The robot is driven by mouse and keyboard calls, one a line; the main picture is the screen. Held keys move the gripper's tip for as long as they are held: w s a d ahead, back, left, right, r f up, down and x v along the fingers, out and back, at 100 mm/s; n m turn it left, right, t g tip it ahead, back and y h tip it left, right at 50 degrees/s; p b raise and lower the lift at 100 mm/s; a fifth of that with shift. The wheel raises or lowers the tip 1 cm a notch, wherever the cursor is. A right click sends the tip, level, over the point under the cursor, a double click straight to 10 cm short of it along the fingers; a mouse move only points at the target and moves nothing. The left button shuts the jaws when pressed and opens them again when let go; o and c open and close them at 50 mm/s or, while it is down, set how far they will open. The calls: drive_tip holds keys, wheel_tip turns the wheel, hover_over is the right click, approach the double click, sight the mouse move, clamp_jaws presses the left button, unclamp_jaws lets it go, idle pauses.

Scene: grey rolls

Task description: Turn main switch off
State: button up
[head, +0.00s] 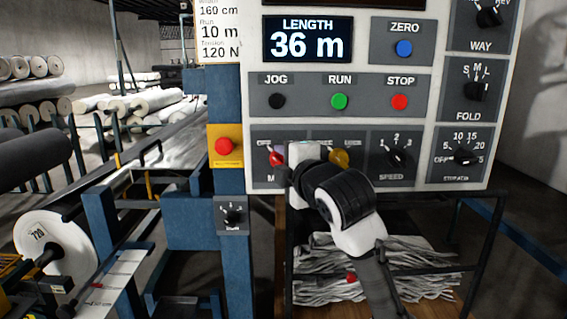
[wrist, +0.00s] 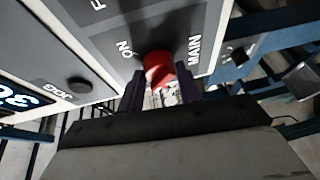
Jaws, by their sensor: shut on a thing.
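The main switch is a red knob on the lower left of the white control panel, seen in the head view (head: 276,157) and the wrist view (wrist: 157,67). Its plate reads MAIN and ON in the wrist view; an OFF mark shows at its upper left in the head view. My gripper (wrist: 159,93) has one dark finger on each side of the knob and is shut on it. In the head view my gripper (head: 287,168) covers the knob's right part and most of its label. I cannot tell which mark the knob points to.
A yellow knob (head: 339,158) sits close right of my gripper, then the speed dial (head: 396,158). The JOG button (head: 277,101), RUN button (head: 339,101) and STOP button (head: 400,101) are above. A red button on a yellow box (head: 224,146) is at the left.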

drive_tip(key=o, duration=1)
drive_tip(key=shift+w, duration=0.1)
drive_tip(key=b+v, duration=0.2)
drive_tip(key=v, duration=1.2)
drive_tip(key=shift+b, duration=0.35)
